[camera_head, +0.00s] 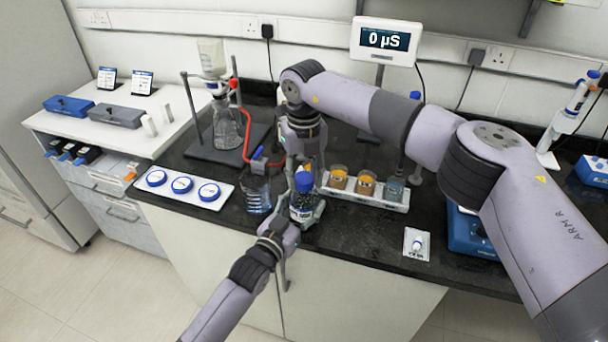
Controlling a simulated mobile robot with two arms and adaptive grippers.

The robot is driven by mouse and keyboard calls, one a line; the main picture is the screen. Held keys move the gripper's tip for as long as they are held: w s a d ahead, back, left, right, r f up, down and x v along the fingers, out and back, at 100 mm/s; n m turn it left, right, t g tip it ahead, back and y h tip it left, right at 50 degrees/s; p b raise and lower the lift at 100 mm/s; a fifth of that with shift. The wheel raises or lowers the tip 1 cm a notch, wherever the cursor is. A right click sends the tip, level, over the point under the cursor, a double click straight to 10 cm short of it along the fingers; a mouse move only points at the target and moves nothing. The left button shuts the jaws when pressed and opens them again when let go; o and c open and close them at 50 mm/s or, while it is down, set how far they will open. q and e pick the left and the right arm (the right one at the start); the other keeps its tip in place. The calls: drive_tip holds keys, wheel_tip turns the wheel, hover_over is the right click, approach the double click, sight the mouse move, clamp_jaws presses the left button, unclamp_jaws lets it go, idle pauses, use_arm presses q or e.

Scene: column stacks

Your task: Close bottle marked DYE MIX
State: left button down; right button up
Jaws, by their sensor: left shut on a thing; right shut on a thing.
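A dark bottle (302,203) with a pale label stands near the front edge of the black bench; the label is too small to read. My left gripper (304,214), reaching in from below, is shut on the bottle's body. A blue cap (304,182) is at the top of the bottle. My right gripper (304,171) comes down from above and is shut on the cap. The cap is in line with the bottle's neck; I cannot tell whether it is seated or threaded. The fingers hide part of the cap and bottle.
A white tray (217,204) with three blue-and-white round pieces lies to the left. A stand with a flask (228,128) and red tubing is behind. A white rack (383,201) with orange-filled jars is close right.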

drive_tip(key=m, duration=0.4)
drive_tip(key=o, duration=1.3)
drive_tip(key=shift+c, duration=0.2)
drive_tip(key=shift+r, duration=2.25)
drive_tip(key=shift+c, duration=0.2)
